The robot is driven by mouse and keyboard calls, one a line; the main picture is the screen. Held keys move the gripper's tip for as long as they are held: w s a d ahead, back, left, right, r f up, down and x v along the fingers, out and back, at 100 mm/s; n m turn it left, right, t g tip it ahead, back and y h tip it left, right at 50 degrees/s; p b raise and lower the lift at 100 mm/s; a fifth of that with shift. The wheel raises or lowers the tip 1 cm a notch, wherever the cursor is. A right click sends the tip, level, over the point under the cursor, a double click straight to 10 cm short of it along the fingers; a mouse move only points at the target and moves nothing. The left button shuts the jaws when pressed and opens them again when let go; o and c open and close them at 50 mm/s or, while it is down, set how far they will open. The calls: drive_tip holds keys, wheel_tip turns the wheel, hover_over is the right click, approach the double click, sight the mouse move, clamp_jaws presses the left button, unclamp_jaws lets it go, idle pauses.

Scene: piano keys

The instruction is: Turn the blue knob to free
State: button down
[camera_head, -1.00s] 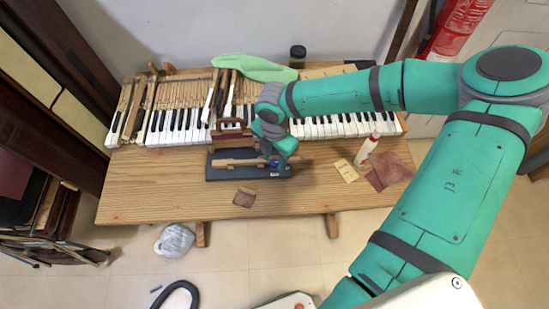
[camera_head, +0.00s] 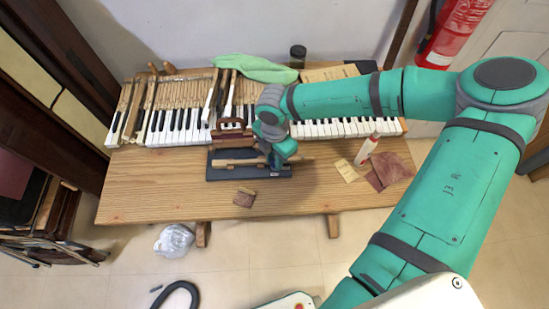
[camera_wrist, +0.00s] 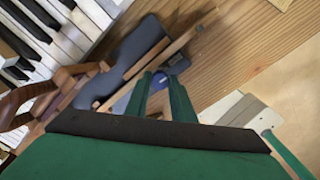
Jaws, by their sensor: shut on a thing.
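The blue knob (camera_wrist: 178,67) shows in the wrist view at the end of a wooden piano-action model (camera_head: 235,162). Its blue colour shows beside and between the green fingertips. My gripper (camera_wrist: 161,80) is shut on it, one finger to each side. In the head view my gripper (camera_head: 276,160) points down at the right end of the model and mostly hides the knob. The model stands on a dark base plate (camera_head: 217,174). The knob's exact angle and any marking on it cannot be made out.
A piano keyboard (camera_head: 340,127) lies behind the model on the wooden table (camera_head: 150,185). To the right are a white bottle (camera_head: 368,148), a card (camera_head: 346,170) and a brown cloth (camera_head: 390,171). A small brown block (camera_head: 244,197) lies in front.

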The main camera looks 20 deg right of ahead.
drive_tip(key=m, duration=0.8)
drive_tip(key=shift+m, duration=0.3)
drive_tip(key=m, duration=0.4)
drive_tip(key=shift+m, duration=2.3)
drive_tip(key=c, duration=1.5)
unclamp_jaws()
